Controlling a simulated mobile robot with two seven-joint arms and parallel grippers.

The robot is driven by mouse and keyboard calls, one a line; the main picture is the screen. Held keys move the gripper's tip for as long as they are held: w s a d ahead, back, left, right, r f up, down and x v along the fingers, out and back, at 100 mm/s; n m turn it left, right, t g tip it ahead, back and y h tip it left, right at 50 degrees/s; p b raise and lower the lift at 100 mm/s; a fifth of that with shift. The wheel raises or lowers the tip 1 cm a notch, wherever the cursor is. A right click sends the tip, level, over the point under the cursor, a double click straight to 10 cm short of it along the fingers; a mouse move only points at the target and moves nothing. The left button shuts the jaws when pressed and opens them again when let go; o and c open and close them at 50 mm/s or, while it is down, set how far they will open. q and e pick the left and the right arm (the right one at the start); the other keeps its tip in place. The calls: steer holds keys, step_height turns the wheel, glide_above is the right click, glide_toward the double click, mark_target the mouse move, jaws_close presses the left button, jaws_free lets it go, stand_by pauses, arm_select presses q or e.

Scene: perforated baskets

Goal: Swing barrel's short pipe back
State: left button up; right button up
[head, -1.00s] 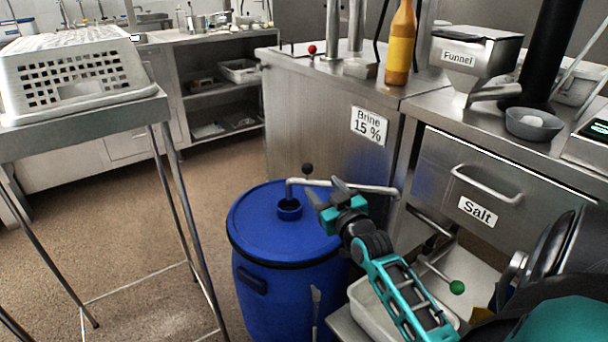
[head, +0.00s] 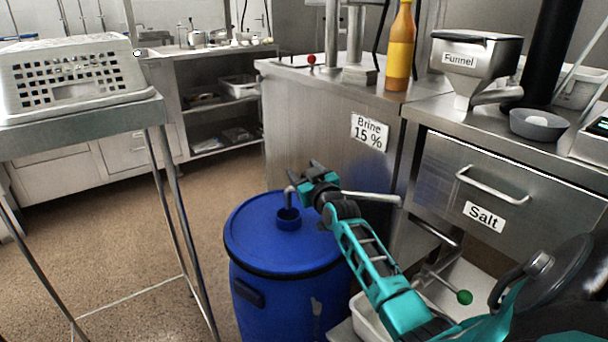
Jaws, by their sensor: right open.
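A blue barrel (head: 262,250) stands on the floor in front of the steel cabinet labelled "Brine 15 %". A short grey pipe (head: 372,198) comes out from the cabinet side and runs left over the barrel lid. Its bent end (head: 289,196) points down at the round opening (head: 288,218) in the lid. My right gripper (head: 306,180) is at the pipe's left part, above the lid, and hides part of the pipe and its dark knob. It is open; whether it touches the pipe I cannot tell. My left gripper is out of view.
A white perforated basket (head: 75,76) sits on a steel stand (head: 80,130) at the left. A drawer labelled "Salt" (head: 500,190), a green-knobbed lever (head: 464,297) and a white tray (head: 368,318) are at the right. Floor between stand and barrel is clear.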

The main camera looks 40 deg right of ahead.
jaws_close()
stand_by(0.5)
